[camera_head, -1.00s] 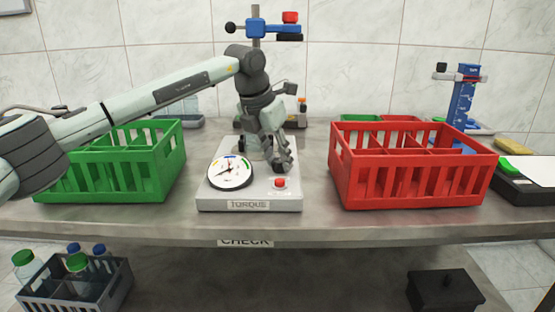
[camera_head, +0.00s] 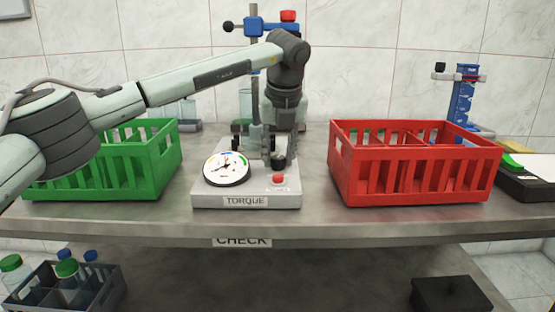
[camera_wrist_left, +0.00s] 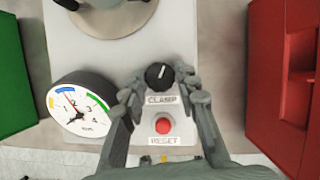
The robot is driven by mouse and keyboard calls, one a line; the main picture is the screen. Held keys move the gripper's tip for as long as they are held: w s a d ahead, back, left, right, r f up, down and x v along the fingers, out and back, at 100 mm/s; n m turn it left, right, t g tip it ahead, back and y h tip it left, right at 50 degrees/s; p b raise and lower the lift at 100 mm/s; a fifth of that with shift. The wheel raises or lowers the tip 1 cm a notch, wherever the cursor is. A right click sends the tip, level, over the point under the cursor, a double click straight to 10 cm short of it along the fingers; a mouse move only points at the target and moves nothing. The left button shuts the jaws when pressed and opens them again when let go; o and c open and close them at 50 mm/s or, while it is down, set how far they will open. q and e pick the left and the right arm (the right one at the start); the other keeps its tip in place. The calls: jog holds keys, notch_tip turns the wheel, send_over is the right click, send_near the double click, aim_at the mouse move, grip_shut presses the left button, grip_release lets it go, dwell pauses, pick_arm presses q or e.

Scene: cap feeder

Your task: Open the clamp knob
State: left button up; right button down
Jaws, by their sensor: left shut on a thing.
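The torque tester (camera_head: 245,200) is a pale grey block with a round dial (camera_head: 227,169) at its front left. The black clamp knob (camera_head: 278,162) sits behind the red reset button (camera_head: 278,179). In the left wrist view the knob (camera_wrist_left: 159,76), with a white line on it, is between my two fingers, above the CLAMP label (camera_wrist_left: 161,100). My left gripper (camera_head: 267,158) points down at the knob and is shut on it. It also shows in the wrist view (camera_wrist_left: 160,85). My right gripper is not in view.
A green crate (camera_head: 150,187) stands left of the tester and a red crate (camera_head: 410,192) stands right of it. A blue clamp stand (camera_head: 262,28) rises behind my arm. A grey crate of bottles (camera_head: 97,290) is below the table at left.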

pick_arm(q)
jog(key=n+y, duration=0.1)
jog(key=n, duration=0.1)
jog(key=n+y, duration=0.1)
jog(key=n, duration=0.1)
jog(key=shift+w+d+n+g, duration=0.1)
jog(key=shift+d+n+g, duration=0.05)
jog(key=shift+n+g, duration=0.2)
jog(key=shift+n, duration=0.25)
jog(key=o, duration=1.2)
jog(key=shift+c, duration=0.2)
jog(key=shift+r, duration=0.15)
jog(key=v, duration=1.1)
jog(key=shift+s+r, duration=0.2)
jog(key=shift+r, duration=0.15)
